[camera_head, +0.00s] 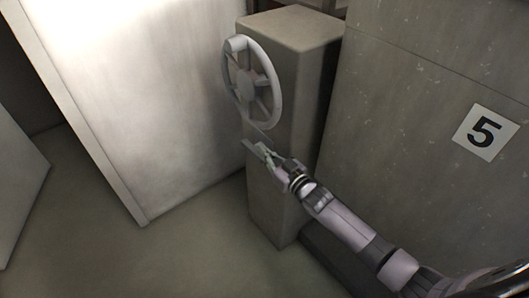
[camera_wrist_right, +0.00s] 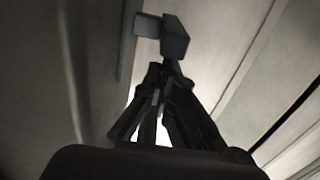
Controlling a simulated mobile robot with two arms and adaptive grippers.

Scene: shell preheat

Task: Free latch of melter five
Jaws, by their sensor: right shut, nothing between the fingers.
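A grey handwheel (camera_head: 252,83) is mounted on the face of a box-like pillar (camera_head: 312,75), beside a wall panel marked with a 5 plate (camera_head: 486,132). Just below the wheel a small flat latch piece (camera_head: 251,147) sticks out from the pillar. In the right wrist view a dark block-shaped end (camera_wrist_right: 174,40), apparently the latch, is right in front of the fingertips. My right gripper (camera_head: 266,154) is shut and empty, at the latch; its fingertips also show in the wrist view (camera_wrist_right: 168,72). I cannot tell whether they touch the latch. My left gripper is out of view.
A large pale panel (camera_head: 150,95) stands left of the pillar. Another pale panel edge (camera_head: 18,180) is at the far left. The floor (camera_head: 180,250) between them and in front of the pillar is clear.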

